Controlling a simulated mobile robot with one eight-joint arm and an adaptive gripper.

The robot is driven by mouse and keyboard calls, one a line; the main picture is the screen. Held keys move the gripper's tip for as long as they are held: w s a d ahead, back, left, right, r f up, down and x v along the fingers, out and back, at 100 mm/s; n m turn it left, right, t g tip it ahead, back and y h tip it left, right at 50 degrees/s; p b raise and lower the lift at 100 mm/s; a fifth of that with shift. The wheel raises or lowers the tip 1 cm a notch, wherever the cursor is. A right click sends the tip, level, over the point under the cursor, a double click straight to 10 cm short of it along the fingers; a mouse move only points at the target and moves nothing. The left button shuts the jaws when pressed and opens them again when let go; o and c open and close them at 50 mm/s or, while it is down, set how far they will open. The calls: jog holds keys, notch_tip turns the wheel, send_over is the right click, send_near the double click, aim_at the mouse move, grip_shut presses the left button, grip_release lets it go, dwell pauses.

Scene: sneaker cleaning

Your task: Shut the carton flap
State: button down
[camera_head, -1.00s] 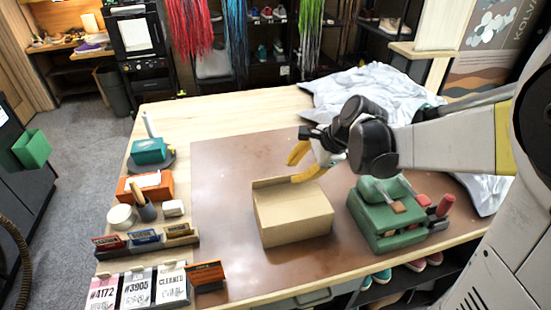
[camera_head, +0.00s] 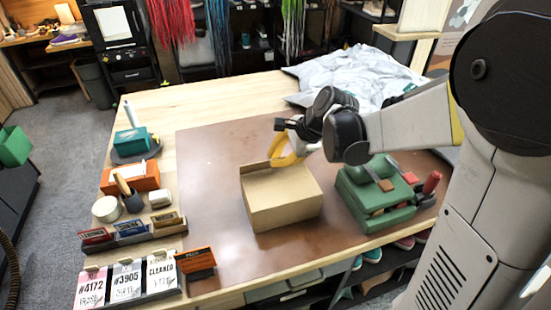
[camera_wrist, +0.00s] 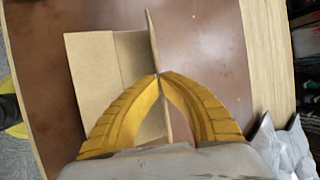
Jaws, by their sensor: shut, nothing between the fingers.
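The tan carton (camera_head: 284,205) sits on the brown mat, in the middle of the head view. Its flap (camera_head: 256,167) stands up along the far edge. In the wrist view the flap (camera_wrist: 152,35) shows almost edge-on, as a thin upright strip, with the carton (camera_wrist: 92,85) to its left. My gripper (camera_head: 274,160) has yellow curved fingers and is at the flap, by the carton's far edge. In the wrist view the fingertips (camera_wrist: 158,75) meet right at the flap; whether they touch it I cannot tell. My fingers hide part of the flap.
A green tool caddy (camera_head: 375,192) with red-handled tools stands close to the right of the carton. Crumpled silver sheeting (camera_head: 355,75) lies behind my gripper. Tag cards (camera_head: 127,280) and small supplies line the left side. The brown mat (camera_head: 215,160) is clear left of the carton.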

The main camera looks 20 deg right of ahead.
aim_at(279, 182)
jog(key=shift+s+f, duration=0.1)
jog(key=s+f+t+b, duration=0.1)
jog(key=b, duration=0.1)
jog(key=s+t+b, duration=0.1)
jog(key=t+b, duration=0.1)
jog(key=shift+f+n+t, duration=0.3)
jog(key=shift+f+n, duration=0.05)
jog(key=shift+n, duration=0.05)
jog(key=t+b, duration=0.1)
jog(key=f+t+b, duration=0.1)
jog(key=b, duration=0.1)
jog(key=shift+s+n+y, duration=0.3)
jog(key=shift+s, duration=0.05)
jog(key=shift+t+b, duration=0.5)
jog(key=shift+b, duration=0.05)
jog(key=shift+s, duration=0.1)
